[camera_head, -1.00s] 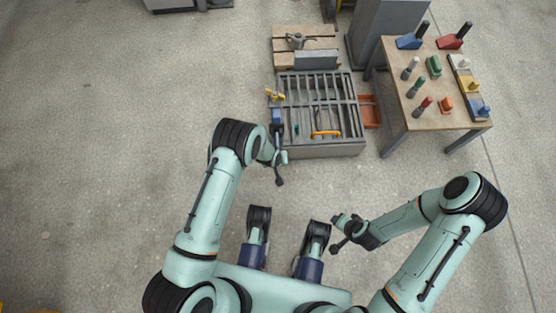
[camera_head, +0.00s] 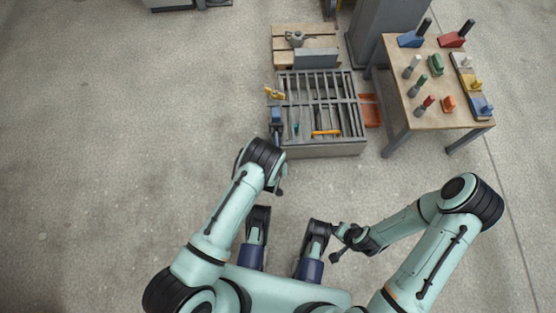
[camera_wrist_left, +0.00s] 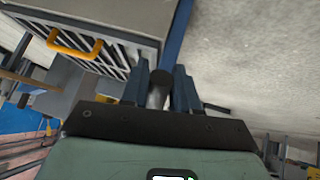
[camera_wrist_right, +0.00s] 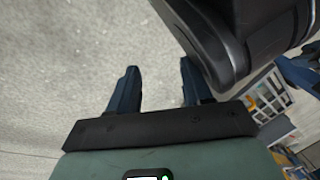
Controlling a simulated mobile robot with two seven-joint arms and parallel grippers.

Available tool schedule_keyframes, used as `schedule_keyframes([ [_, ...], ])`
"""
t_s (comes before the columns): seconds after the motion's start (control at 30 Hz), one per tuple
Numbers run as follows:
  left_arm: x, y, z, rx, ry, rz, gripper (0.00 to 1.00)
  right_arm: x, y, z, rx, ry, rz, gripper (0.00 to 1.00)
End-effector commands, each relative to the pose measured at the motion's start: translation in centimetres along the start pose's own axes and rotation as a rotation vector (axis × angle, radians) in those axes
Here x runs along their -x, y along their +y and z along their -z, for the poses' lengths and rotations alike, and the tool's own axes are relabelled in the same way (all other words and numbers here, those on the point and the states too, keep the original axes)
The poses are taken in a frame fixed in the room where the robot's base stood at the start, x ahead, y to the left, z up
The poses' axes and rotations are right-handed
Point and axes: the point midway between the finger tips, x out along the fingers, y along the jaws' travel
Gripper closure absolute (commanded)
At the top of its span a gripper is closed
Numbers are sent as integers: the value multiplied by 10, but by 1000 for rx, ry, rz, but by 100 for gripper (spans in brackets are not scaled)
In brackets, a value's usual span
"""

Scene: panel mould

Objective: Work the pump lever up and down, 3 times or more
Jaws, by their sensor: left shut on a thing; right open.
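The pump lever, a blue bar (camera_head: 277,117), is at the left side of the grey slatted mould box (camera_head: 325,150). In the left wrist view the blue bar (camera_wrist_left: 178,38) runs down beside the box to a round grip with a dark end (camera_wrist_left: 160,77). My left gripper (camera_wrist_left: 160,82) is shut on this grip, one finger on each side. In the head view my left forearm hides most of that gripper. My right gripper (camera_wrist_right: 158,80) is open and empty, low over bare floor; it shows in the head view (camera_head: 336,243) well away from the box.
A yellow part (camera_head: 274,93) sits at the box's left edge, and an orange handle (camera_head: 326,133) lies on its slats. An orange tray (camera_head: 370,110) is at its right. A wooden table (camera_head: 432,116) with several tools stands farther right. The floor at left is clear.

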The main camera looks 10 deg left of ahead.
Motion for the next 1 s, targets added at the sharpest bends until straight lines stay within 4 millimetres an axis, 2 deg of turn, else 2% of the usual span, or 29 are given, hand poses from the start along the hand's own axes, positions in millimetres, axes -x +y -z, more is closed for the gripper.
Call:
schedule_keyframes([
  [0.23,-1,-1,0,0,0,1,100,0,0,0,0,0,0,51],
  [0.27,-1,-1,0,0,0,1,61,0,0,0,0,0,0,51],
  [0.3,-1,-1,0,0,0,1,51,0,0,0,0,0,0,51],
  [0.67,4,0,0,0,0,0,51,2,-2,2,3,8,4,51],
  [0.87,33,0,3,0,0,0,51,22,-19,22,21,77,35,51],
  [1.0,64,1,3,0,-1,0,51,42,-38,43,38,149,68,51],
])
